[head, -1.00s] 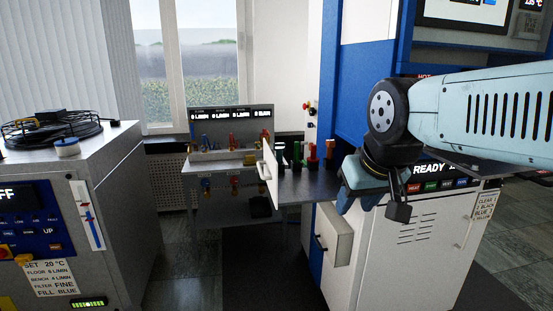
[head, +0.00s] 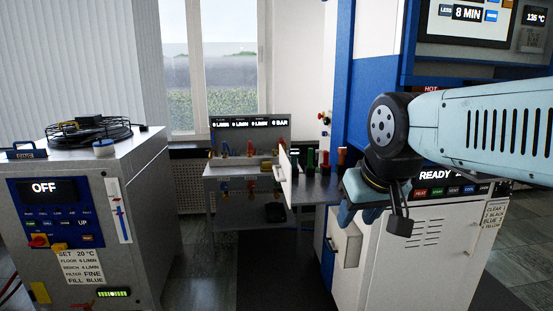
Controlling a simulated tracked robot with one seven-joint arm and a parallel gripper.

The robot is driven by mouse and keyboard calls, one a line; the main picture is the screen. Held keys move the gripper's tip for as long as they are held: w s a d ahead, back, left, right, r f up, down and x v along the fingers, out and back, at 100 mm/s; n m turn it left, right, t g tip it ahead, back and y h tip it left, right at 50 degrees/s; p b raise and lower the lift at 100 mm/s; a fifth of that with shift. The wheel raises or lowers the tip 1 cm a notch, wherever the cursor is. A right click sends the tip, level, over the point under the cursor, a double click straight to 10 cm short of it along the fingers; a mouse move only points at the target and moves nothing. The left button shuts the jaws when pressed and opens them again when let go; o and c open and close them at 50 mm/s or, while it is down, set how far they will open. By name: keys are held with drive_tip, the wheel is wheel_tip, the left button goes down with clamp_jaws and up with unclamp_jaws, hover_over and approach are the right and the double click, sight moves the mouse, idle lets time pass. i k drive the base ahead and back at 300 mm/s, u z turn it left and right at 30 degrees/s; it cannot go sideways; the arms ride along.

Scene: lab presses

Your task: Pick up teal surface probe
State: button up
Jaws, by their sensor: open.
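Several small upright handled tools stand in a row on a grey shelf (head: 318,190) beside the blue-and-white press. My gripper (head: 374,218) is open and empty, pointing down in front of the press. It is to the right of the tools and nearer to me in the picture. My wrist hides part of the shelf's right end.
A grey bench (head: 250,160) with displays stands at the back. An opened white door or drawer (head: 346,245) juts from the press. Dark floor between is clear.

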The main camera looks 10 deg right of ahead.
sight(294, 153)
drive_tip(key=z, duration=0.05)
drive_tip(key=i, duration=0.95)
drive_tip(key=z, duration=0.6)
